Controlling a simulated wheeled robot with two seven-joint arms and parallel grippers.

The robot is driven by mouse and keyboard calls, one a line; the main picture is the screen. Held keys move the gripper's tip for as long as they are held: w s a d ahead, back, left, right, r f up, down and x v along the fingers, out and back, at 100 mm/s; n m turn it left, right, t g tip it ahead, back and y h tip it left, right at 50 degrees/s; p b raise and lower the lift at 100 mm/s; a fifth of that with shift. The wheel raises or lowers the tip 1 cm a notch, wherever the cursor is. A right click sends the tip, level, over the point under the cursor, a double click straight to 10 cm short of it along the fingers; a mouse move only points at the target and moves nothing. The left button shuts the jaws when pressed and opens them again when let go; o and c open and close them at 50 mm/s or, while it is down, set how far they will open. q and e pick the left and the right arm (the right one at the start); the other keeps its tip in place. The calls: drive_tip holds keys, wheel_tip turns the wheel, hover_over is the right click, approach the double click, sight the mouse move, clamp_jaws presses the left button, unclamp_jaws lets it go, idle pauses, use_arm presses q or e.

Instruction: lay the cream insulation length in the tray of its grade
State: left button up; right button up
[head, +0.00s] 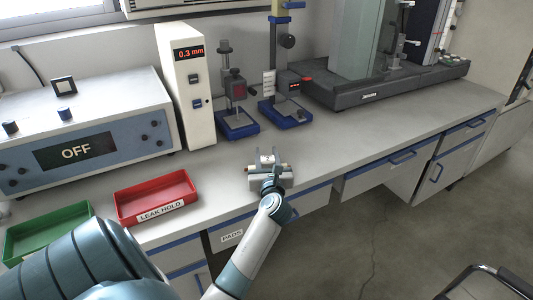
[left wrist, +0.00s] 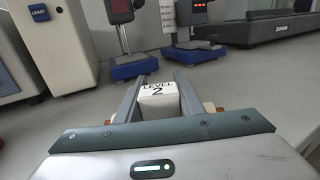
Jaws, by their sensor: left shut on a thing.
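My left gripper (head: 267,160) is over the front part of the bench. In the left wrist view its two fingers (left wrist: 159,78) are on either side of a small off-white block (left wrist: 158,97) marked LEVEL 2, and it is shut on this block. I cannot tell whether this block is the cream insulation length, and no other cream length shows. A red tray (head: 180,186) labelled LEAK HOLD and a green tray (head: 75,213) stand on the bench to the left, and both look empty. My arm hides part of the green tray and any label on it. My right gripper is not in view.
A cream tower (head: 196,120) reading 0.3 mm and two blue-based stands (head: 240,130) (head: 285,118) are behind the gripper. A blue-grey box (head: 110,150) reading OFF is behind the trays. The bench between the red tray and the gripper is clear. A drawer is labelled PADS (head: 232,236).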

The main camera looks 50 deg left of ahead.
use_arm(q)
drive_tip(key=shift+s+d+f, duration=0.1)
drive_tip(key=shift+s+f, duration=0.05)
drive_tip(key=shift+f, duration=0.55)
drive_tip(key=o, duration=1.1)
drive_tip(key=shift+f, duration=0.2)
drive_tip(key=shift+d, duration=0.1)
drive_tip(key=shift+r, duration=0.5)
drive_tip(key=v, duration=0.7)
drive_tip(key=r+v, duration=0.1)
drive_tip(key=v, duration=0.3)
drive_tip(key=shift+s+d, duration=0.15)
drive_tip(key=shift+d, duration=0.05)
drive_tip(key=shift+c, duration=0.9)
